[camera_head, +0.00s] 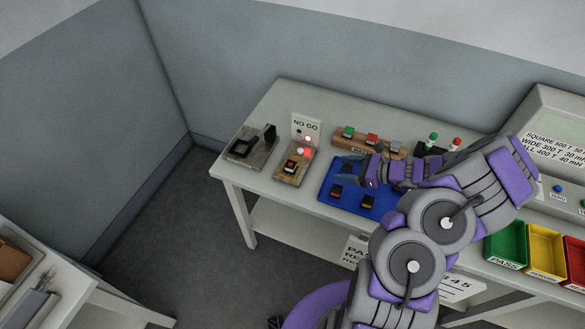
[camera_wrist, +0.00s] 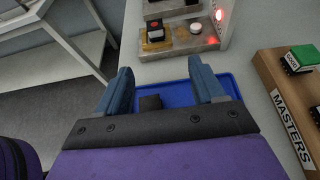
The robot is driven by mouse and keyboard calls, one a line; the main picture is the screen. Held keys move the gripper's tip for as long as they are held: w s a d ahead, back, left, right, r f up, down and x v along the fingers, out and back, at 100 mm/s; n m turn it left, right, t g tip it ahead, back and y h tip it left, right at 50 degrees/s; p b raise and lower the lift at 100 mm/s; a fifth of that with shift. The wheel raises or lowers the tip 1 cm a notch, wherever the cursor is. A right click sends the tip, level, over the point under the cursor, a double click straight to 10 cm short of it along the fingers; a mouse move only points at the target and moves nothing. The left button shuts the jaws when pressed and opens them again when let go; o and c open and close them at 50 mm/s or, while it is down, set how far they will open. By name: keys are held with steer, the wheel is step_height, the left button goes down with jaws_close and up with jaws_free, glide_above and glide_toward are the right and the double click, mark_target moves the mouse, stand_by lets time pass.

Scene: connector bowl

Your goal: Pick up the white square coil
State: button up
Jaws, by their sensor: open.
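My gripper (camera_head: 352,168) is above the blue tray (camera_head: 327,182), with its fingers pointing left. In the wrist view its two blue fingers (camera_wrist: 161,75) are spread apart with nothing held between them. A small dark block (camera_wrist: 150,102) shows between the fingers, low in the picture, over the blue tray; I cannot tell its type. Two small dark parts with orange, one on the left (camera_head: 336,190) and one on the right (camera_head: 366,202), lie on the tray's front half. I cannot make out a white square coil for certain; the arm hides part of the tray.
A wooden masters rack (camera_head: 350,142) with green, red and pale blocks stands behind the tray. A test fixture (camera_head: 291,170) with a lit red lamp and a NO GO sign (camera_head: 306,127) stands left. Green (camera_head: 506,245), yellow (camera_head: 546,252) and red bins are right.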

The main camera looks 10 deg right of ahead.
steer(key=b, duration=0.2)
glide_toward(295, 166)
steer(key=shift+w+a+f, duration=0.95)
steer(key=shift+w+a, duration=0.05)
steer(key=shift+w, duration=0.25)
steer(key=shift+a+r+b+x, duration=0.15)
steer(key=shift+b+x, duration=0.35)
steer(key=shift+x, duration=0.9)
steer(key=shift+a+r+b+x, duration=0.15)
steer(key=shift+b+x, duration=0.3)
steer(key=shift+x, duration=0.9)
steer(key=shift+s, duration=0.2)
steer(key=shift+c, duration=0.4)
steer(key=c, duration=1.1)
